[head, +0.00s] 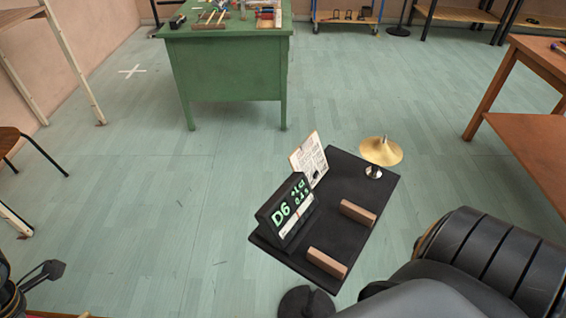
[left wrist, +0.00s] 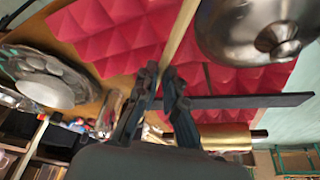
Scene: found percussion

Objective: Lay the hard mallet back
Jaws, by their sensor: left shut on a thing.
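My left gripper (left wrist: 162,85) is shut on a thin pale wooden shaft (left wrist: 184,30) in the left wrist view. The shaft, which looks like the mallet's handle, runs up out of the top of that view. Its head is not visible, so I cannot tell its hardness. In the head view a black tray (head: 345,170) on a stand carries two wooden blocks, a far one (head: 358,213) and a near one (head: 327,263). Nothing lies across the blocks. My right gripper is not in view.
The tray also holds a display (head: 288,213) reading D6, a paper card (head: 309,158) and a small cymbal (head: 380,151). A green desk (head: 230,70) stands behind. In the left wrist view, a metal bowl (left wrist: 235,30) and red foam (left wrist: 110,40) are near the gripper.

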